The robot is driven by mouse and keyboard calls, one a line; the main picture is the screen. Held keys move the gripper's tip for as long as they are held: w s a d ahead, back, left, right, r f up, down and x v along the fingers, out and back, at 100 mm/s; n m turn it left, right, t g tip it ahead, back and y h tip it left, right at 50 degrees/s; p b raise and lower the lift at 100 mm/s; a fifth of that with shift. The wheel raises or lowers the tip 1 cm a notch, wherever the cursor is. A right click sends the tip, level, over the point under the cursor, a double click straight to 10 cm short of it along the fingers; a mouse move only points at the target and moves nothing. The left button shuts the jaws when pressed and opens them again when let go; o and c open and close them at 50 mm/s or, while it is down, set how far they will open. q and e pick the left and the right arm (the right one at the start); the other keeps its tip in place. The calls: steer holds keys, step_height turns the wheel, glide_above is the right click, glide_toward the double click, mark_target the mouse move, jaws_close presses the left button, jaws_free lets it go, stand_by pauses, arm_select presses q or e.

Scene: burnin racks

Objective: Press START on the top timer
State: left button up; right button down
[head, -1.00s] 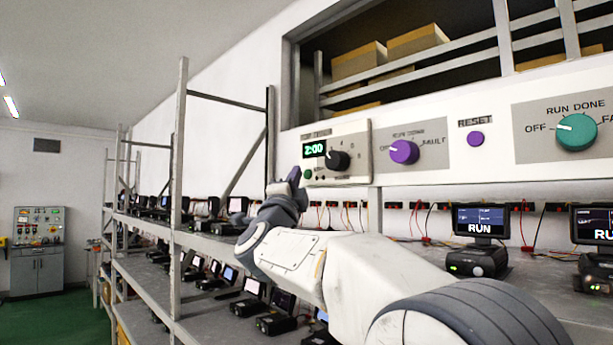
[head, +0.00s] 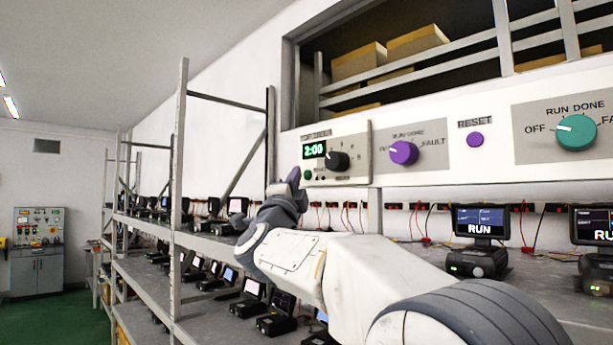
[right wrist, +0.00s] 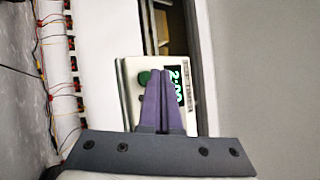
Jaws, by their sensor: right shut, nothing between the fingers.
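The timer (head: 363,140) is a pale box on the white panel above the shelf. Its green display (head: 314,150) reads 2:00, with a black knob (head: 337,161) beside it. A green button (head: 308,174) sits below the display; its label is too small to read. My right gripper (head: 294,176) is shut and empty, just left of the button in the head view. In the right wrist view the purple fingertips (right wrist: 160,74) overlap the timer face, between the green button (right wrist: 144,78) and the display (right wrist: 176,86). I cannot tell whether they touch. My left gripper is out of view.
To the right on the panel are a purple knob (head: 404,152), a purple RESET button (head: 475,139) and a teal knob (head: 576,132). Below, the shelf holds small monitor units (head: 480,222) and red-black wiring. Rack posts (head: 179,190) stand left of the gripper.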

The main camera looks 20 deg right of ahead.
stand_by(0.8)
steer(key=shift+w+d+b, duration=0.15)
steer(key=shift+d+b, duration=0.15)
steer(key=shift+d, duration=0.1)
steer(key=shift+w+d, duration=0.15)
steer(key=shift+d, duration=0.25)
stand_by(0.6)
steer(key=shift+a, duration=0.1)
steer(key=shift+s+a+b, duration=0.3)
steer(key=shift+a+b, duration=0.05)
steer(key=shift+a, duration=0.35)
steer(key=shift+s+a+b, duration=0.1)
steer(key=shift+s+a, duration=0.2)
steer(key=shift+a, duration=0.5)
steer(key=shift+s+a+b, duration=0.15)
steer(key=shift+s+a, duration=0.1)
steer(key=shift+a, duration=0.5)
steer(key=shift+s+a+b, duration=0.1)
steer(key=shift+s+a, duration=0.2)
steer(key=shift+a, duration=0.5)
